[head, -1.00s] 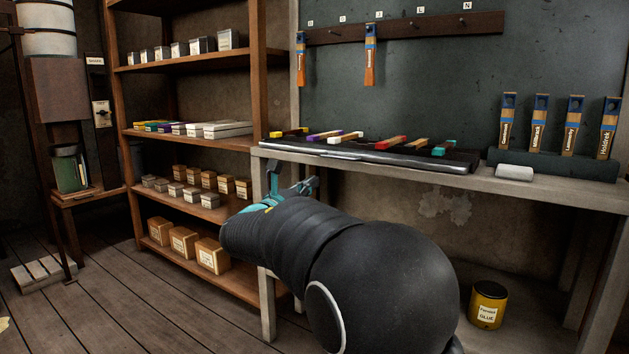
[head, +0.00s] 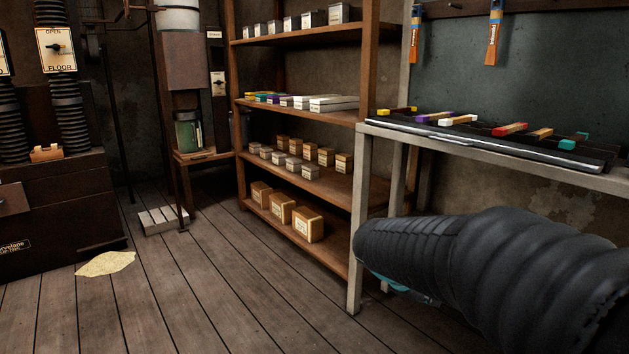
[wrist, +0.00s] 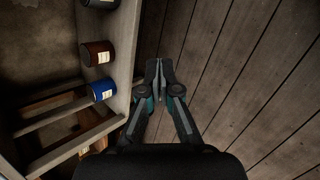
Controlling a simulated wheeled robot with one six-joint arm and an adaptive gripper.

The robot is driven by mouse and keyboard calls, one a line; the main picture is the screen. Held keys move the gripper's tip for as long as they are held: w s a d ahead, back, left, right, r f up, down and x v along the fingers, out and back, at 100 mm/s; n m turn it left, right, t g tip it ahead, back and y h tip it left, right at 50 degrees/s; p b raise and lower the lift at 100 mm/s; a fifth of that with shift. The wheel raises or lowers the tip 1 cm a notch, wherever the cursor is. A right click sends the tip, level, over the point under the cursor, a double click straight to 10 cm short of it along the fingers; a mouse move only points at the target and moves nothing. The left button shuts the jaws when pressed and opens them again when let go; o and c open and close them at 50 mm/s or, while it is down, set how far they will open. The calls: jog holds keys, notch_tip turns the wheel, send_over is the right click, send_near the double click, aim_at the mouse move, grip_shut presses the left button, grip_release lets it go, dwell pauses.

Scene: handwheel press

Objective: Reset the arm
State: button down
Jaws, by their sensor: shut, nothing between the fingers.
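My gripper (wrist: 159,84) shows in the wrist view with its two fingers together and nothing between them. It hangs over the plank floor, just right of a grey wooden frame edge (wrist: 123,60). In the head view my dark arm reaches in from the lower right, in front of the workbench (head: 363,165). The arm hides the gripper's fingers there; only a bit of teal shows under its end.
A brown shelf unit (head: 373,60) with boxes stands left of the bench. On the bench lies a dark tray (head: 480,136) with coloured-ended sticks. Cans, one blue (wrist: 102,91), sit beside the gripper.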

jog(key=s+a+r+m+y+p, duration=0.1)
jog(key=s+a+r+m+y, duration=0.1)
jog(key=s, duration=0.5)
jog(key=s+a+r+m+t+y+p, duration=0.1)
jog(key=s+a+m+y+p, duration=0.1)
jog(key=s, duration=0.5)
jog(key=s+a+r+m+y+p, duration=0.2)
jog(key=s+a+m+y, duration=0.1)
jog(key=s+m, duration=0.2)
jog(key=shift+s+r+m+t, duration=0.3)
jog(key=shift+s+m+t, duration=0.1)
jog(key=shift+s, duration=0.5)
jog(key=shift+a, duration=0.1)
